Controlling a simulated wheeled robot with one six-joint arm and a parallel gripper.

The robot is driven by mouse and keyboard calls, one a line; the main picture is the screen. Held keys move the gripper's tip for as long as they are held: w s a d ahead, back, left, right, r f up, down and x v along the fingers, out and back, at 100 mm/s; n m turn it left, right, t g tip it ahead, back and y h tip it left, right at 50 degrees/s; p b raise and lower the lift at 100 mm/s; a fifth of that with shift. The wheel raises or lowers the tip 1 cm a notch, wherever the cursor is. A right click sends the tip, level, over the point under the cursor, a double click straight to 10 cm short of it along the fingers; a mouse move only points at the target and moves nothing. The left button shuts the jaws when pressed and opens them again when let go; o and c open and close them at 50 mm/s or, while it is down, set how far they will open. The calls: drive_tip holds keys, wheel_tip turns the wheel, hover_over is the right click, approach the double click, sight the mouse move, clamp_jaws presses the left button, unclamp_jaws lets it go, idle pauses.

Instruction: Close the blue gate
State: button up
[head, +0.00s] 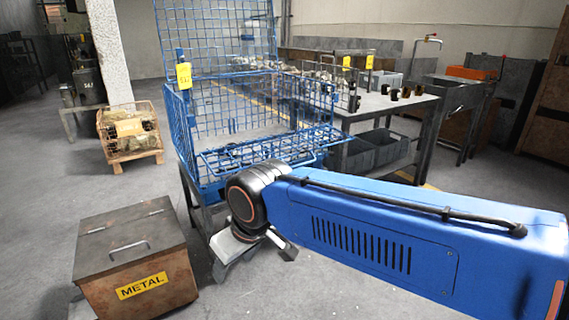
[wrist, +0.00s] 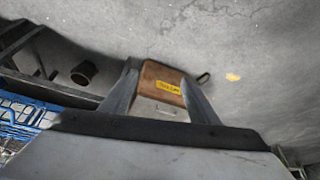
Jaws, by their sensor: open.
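The blue wire-mesh cage (head: 180,125) stands on a dark stand in the middle of the head view. A tall blue mesh panel (head: 215,35) stands upright at its back. A lower blue mesh panel, seemingly the gate (head: 255,152), lies folded down at the near side, partly hidden by my arm. My gripper (head: 252,262) is in front of the cage and below that panel, apart from it, pointing down. Its jaws are open and empty. In the wrist view my gripper (wrist: 160,75) shows two spread fingers, and some blue mesh (wrist: 22,115) shows at the left edge.
A brown metal box (head: 140,255) labelled METAL stands left of my gripper; it also shows between the fingers in the wrist view (wrist: 160,88). A crate (head: 130,132) stands behind it. A workbench (head: 385,105) with grey bins beneath is right of the cage.

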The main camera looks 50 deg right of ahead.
drive_tip(key=shift+d+f, duration=0.1)
drive_tip(key=shift+d, duration=0.05)
drive_tip(key=c, duration=0.5)
drive_tip(key=shift+w+d+f+n+g+h, duration=0.15)
drive_tip(key=shift+w+d+f+g+h, duration=0.15)
drive_tip(key=shift+d, duration=0.3)
drive_tip(key=shift+w+d+f+n+g+h, duration=0.15)
drive_tip(key=shift+d+f+g+h, duration=0.1)
drive_tip(key=shift+d+g, duration=0.25)
clamp_jaws()
drive_tip(key=w+d+f+n+g+h, duration=0.1)
drive_tip(key=w+d+n+g+h, duration=0.15)
drive_tip(key=d, duration=0.55)
drive_tip(key=w+d+f+n+g+h, duration=0.15)
drive_tip(key=d+g+h, duration=0.25)
drive_tip(key=d, duration=0.5)
drive_tip(key=w+d+n+g+h, duration=0.2)
drive_tip(key=d+g+h, duration=0.15)
drive_tip(key=d, duration=0.45)
drive_tip(key=w+d+f+n+t+h, duration=0.1)
drive_tip(key=w+d+f+n+h, duration=0.35)
drive_tip(key=w+d, duration=0.25)
drive_tip(key=w+d+f+n+t+h, duration=0.1)
drive_tip(key=w+d+f+n+h, duration=0.2)
drive_tip(key=w+d+n+h, duration=0.4)
drive_tip(key=d+r+y, duration=0.2)
drive_tip(key=d+r, duration=0.4)
drive_tip(key=d, duration=0.4)
drive_tip(key=shift+s+m, duration=0.3)
drive_tip(key=shift+m, duration=0.15)
